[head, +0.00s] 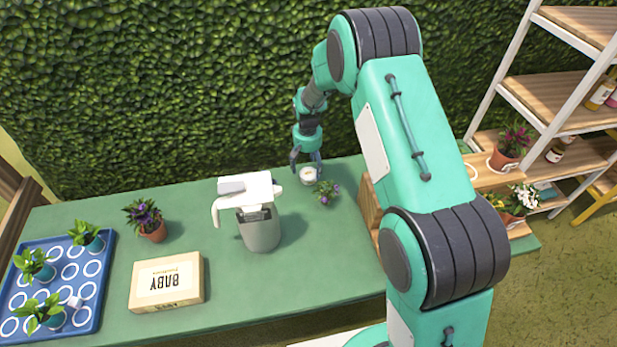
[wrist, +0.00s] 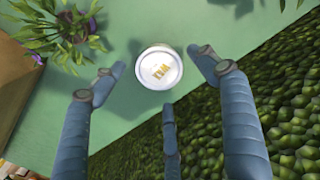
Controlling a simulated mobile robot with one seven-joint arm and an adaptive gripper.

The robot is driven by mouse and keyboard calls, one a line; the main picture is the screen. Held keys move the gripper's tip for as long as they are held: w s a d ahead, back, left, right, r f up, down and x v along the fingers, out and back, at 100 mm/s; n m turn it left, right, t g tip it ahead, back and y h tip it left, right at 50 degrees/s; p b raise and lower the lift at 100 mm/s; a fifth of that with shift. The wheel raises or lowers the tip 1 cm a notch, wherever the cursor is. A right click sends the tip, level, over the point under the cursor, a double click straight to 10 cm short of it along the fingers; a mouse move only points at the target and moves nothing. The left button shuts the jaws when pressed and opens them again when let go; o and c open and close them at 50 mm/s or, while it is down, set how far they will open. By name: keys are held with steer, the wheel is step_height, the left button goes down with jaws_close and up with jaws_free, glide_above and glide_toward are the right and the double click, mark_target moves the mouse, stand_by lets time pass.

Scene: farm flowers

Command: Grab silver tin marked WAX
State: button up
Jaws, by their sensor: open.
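The silver tin (wrist: 159,68) is round with a pale lid and gold lettering that looks like WAX. It stands on the green table near its back edge, by the hedge. It also shows in the head view (head: 308,175), partly hidden by my fingers. My gripper (head: 307,163) is over the tin, pointing down. In the wrist view my gripper (wrist: 160,80) has its fingers spread wide, with the tin between and just beyond the fingertips. The fingers do not appear to touch it.
A purple-flowered plant (head: 326,191) stands close beside the tin. The hedge (head: 180,90) rises right behind the table.

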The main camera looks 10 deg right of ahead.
mark_target(308, 173)
steer(key=shift+w+f+b, duration=0.1)
steer(key=shift+f+b, duration=0.5)
steer(key=shift+f, duration=1.65)
steer(key=shift+c, duration=0.2)
steer(key=c, duration=1.1)
